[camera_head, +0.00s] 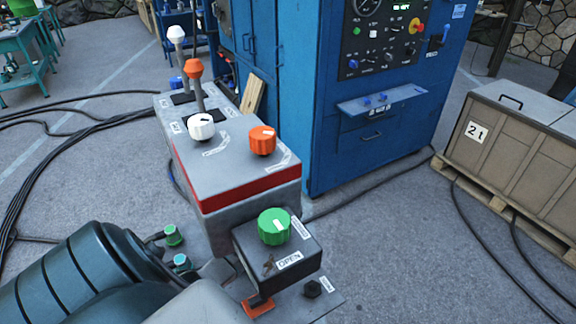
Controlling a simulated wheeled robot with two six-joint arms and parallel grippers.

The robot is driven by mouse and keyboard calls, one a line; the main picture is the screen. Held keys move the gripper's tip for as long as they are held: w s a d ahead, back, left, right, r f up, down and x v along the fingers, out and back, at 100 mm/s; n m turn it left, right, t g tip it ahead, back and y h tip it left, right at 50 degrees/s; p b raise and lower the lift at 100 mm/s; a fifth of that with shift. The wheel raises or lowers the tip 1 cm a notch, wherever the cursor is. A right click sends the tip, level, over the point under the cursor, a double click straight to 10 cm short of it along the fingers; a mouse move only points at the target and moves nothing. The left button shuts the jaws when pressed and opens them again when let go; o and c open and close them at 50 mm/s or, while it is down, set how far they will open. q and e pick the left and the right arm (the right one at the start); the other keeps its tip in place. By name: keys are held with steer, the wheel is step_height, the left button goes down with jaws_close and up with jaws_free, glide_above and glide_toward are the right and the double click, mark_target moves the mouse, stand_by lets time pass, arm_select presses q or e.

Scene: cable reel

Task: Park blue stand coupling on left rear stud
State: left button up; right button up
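A small light-blue coupling or cap (181,262) shows at the lower left, beside the dark rounded teal body. A green one (173,236) sits just behind it, with a dark hose end next to it. I cannot tell for sure whether the light-blue piece is the blue stand coupling. No left rear stud can be picked out; the teal body and grey shapes at the bottom edge hide part of this area. Neither of my grippers can be made out in the head view.
A grey control console (235,165) with white and orange knobs and two levers stands at centre. A black box with a green knob (275,226) is in front. A blue cabinet (285,90) stands behind, a crate (520,130) at right. Cables (60,125) cross the floor.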

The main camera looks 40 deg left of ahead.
arm_select(q)
steer(key=shift+r+p, duration=0.1)
steer(key=shift+p, duration=0.25)
stand_by(0.3)
steer(key=shift+f, duration=0.55)
steer(key=o, duration=1.2)
step_height(320, 180, up, 11)
steer(key=shift+b, duration=0.85)
